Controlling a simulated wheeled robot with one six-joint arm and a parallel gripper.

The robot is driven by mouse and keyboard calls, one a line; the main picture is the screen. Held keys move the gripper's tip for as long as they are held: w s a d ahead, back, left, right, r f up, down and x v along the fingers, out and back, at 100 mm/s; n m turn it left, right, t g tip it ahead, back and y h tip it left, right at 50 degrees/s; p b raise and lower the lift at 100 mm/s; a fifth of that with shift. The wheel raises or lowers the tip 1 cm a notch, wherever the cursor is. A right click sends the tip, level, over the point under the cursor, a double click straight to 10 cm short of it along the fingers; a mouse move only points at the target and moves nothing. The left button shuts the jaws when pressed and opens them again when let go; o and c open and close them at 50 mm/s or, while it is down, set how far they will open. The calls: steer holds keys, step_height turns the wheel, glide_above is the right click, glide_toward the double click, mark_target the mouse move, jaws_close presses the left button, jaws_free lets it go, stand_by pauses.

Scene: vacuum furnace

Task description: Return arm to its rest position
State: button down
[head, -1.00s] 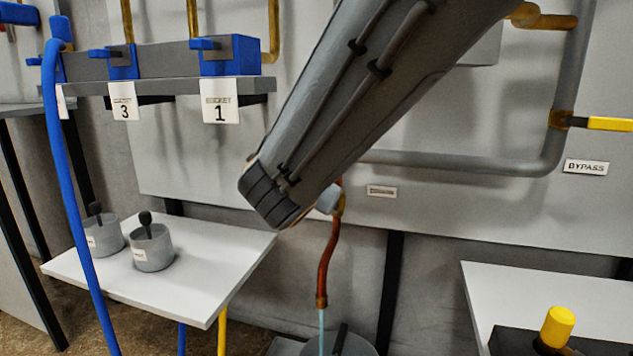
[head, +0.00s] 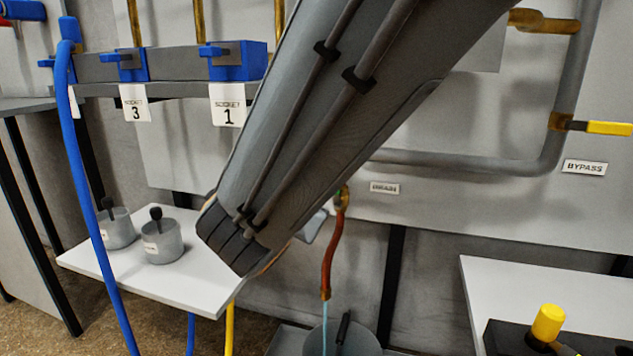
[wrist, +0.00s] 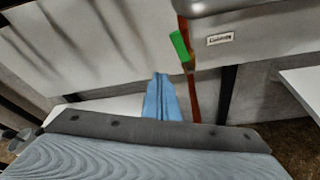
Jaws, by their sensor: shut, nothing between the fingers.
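My arm (head: 345,110) fills the upper middle of the head view, slanting down to the left. Its lower end is in front of the wall panel and the right end of a white shelf. The arm hides most of my gripper in the head view. In the wrist view my gripper (wrist: 160,98) shows as narrow blue-grey fingers together, with nothing between them. The fingers appear just left of a red-brown hose (wrist: 194,100) and below a green handle (wrist: 180,45). I cannot tell how far apart they are in depth.
The white shelf (head: 215,285) holds two grey pots (head: 162,243) at left. A blue hose (head: 85,185) hangs at far left. Blue socket blocks (head: 238,62) are upper left. A drain hose (head: 328,260) hangs over a bucket. A yellow bypass handle (head: 608,128) sticks out at right.

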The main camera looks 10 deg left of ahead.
steer(key=shift+s+d, duration=0.1)
steer(key=shift+s, duration=0.3)
steer(key=shift+d, duration=0.1)
steer(key=s+d+f+m+g+h+p, duration=0.1)
steer(key=s+d+f+m+g+h, duration=0.2)
steer(key=s+d+m, duration=0.4)
steer(key=s+d+f+m+g+h+p, duration=0.1)
steer(key=s+d+f+m+g, duration=0.35)
steer(key=d, duration=0.45)
steer(key=s+a+r+m+g+y+p, duration=0.1)
steer(key=s+a+m+g+y, duration=0.2)
steer(key=s+m, duration=0.4)
steer(key=s+a+r+m+g+y+p, duration=0.1)
steer(key=s+a+m+g+y, duration=0.2)
steer(key=s+m, duration=0.35)
steer(key=d+r+m+h+p, duration=0.1)
steer(key=d+r+m+p, duration=0.2)
steer(key=d+r+p, duration=0.7)
steer(key=d+r+m+h+p, duration=0.1)
steer(key=d+r+m+p, duration=0.2)
steer(key=d+r+p, duration=0.8)
step_height(320, 180, up, 7)
steer(key=g+p, duration=0.1)
steer(key=p, duration=1.6)
steer(key=shift+s+d, duration=0.2)
steer(key=shift+s, duration=0.1)
